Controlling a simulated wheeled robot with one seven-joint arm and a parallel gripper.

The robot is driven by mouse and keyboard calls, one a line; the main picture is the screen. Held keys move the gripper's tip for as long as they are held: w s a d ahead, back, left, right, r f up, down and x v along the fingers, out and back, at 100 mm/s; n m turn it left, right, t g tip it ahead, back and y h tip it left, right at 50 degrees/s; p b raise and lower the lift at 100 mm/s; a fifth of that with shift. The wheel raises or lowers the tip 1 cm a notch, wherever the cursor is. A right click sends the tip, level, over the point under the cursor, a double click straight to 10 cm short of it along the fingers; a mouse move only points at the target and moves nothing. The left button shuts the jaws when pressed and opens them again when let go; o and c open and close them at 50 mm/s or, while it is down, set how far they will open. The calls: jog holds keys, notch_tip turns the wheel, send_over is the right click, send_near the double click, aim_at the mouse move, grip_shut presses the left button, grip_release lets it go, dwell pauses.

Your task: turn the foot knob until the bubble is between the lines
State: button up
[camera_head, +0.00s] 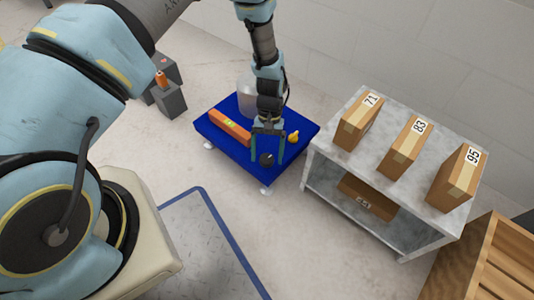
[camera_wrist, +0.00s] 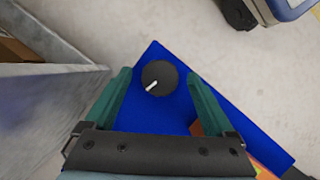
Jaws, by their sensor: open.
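The foot knob (camera_wrist: 160,78) is a dark round dial with a white pointer mark, on a corner of the blue platform (camera_wrist: 150,120). In the head view the knob (camera_head: 267,159) shows near the front of the blue platform (camera_head: 225,142). My gripper (camera_head: 268,152) is open above the platform, its green fingers apart on either side of the knob. In the wrist view my gripper (camera_wrist: 158,80) shows a gap on both sides of the knob. An orange level (camera_head: 229,127) lies on the platform with a small yellow-green vial (camera_head: 230,123); the bubble is too small to make out.
A yellow pear-shaped thing (camera_head: 293,137) and a clear container (camera_head: 247,92) are on the platform. A grey shelf (camera_head: 345,157) with numbered boxes stands to the right. A wooden crate (camera_head: 489,262) is at the lower right. Grey blocks (camera_head: 170,99) stand at the left.

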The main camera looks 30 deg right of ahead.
jog(key=shift+r, duration=0.1)
jog(key=p+v, duration=0.3)
jog(key=v, duration=0.7)
jog(key=shift+r, duration=0.3)
jog(key=shift+w+d, duration=0.1)
